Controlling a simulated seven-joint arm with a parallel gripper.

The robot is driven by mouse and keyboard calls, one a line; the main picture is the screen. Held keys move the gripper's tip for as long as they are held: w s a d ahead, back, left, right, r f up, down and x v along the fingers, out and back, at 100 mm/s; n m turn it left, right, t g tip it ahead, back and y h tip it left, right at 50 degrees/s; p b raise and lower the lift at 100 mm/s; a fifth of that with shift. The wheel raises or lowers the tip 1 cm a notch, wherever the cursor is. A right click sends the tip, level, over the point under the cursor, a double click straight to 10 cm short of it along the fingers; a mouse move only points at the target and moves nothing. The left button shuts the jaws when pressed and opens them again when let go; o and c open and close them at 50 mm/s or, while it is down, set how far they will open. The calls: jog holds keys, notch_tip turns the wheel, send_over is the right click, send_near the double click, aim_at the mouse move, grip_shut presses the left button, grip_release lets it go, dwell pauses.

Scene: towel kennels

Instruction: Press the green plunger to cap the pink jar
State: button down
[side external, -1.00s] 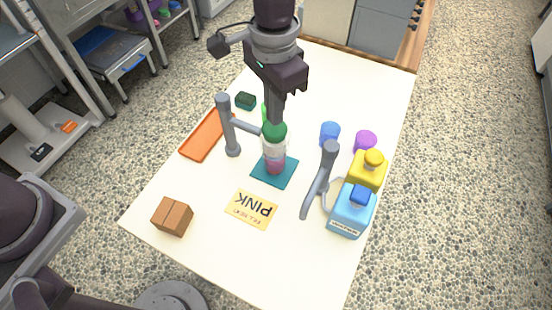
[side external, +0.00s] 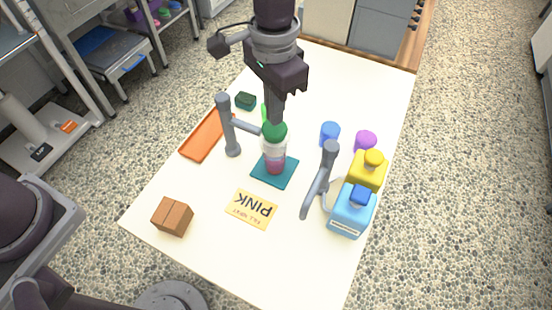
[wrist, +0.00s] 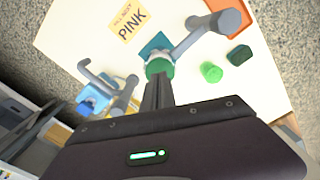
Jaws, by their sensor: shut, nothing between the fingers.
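The green plunger (side external: 274,131) sits on top of a clear press body above the pink jar (side external: 275,167). The jar stands on a teal mat (side external: 289,175) in the middle of the table. My gripper (side external: 273,118) is shut, points down and is at the top of the plunger, seemingly touching it. In the wrist view the plunger (wrist: 159,67) is right at the tips of my gripper (wrist: 157,79). The jar itself is mostly hidden there. I cannot tell whether the jar is capped.
A grey post (side external: 229,130) with an arm stands left of the press. A grey curved handle (side external: 320,182) stands to the right, near blue (side external: 352,211) and yellow (side external: 368,171) bottles. A PINK card (side external: 251,208) lies in front, with a brown block (side external: 172,217) front left.

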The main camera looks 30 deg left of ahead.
jog(key=shift+f, duration=0.15)
jog(key=shift+f, duration=1.3)
jog(key=shift+r, duration=1.45)
notch_tip(320, 180, up, 6)
